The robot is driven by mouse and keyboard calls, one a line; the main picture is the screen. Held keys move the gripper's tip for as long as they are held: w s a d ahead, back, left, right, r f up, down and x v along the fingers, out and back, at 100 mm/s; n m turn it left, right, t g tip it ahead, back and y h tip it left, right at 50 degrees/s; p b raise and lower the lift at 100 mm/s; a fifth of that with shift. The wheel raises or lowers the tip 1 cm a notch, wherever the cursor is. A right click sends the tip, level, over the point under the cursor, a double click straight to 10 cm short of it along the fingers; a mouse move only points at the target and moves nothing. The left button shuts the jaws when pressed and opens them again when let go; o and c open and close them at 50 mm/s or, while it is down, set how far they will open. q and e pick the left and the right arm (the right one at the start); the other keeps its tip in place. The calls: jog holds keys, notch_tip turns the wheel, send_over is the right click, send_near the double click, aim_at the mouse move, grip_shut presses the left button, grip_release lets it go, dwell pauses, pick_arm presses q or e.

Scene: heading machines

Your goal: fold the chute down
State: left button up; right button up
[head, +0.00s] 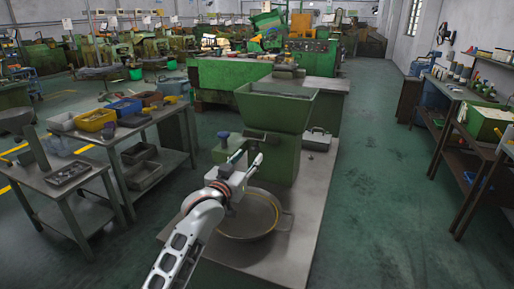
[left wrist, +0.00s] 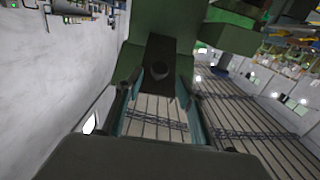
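The green machine with a wide hopper (head: 275,108) stands on a grey bench in the middle of the head view. My left gripper (head: 247,160) is in front of the machine. My right gripper is out of view.
A round pan (head: 265,217) sits on the bench below my left gripper. A blue-topped knob (head: 222,136) stands left of the gripper. A grey box (head: 317,140) is at right. A table with coloured bins (head: 96,121) is on the left. Floor at right is clear.

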aim_at(255, 150)
pick_arm(q)
jog(key=shift+x, duration=3.3)
jog(key=shift+f, duration=0.1)
grip_shut()
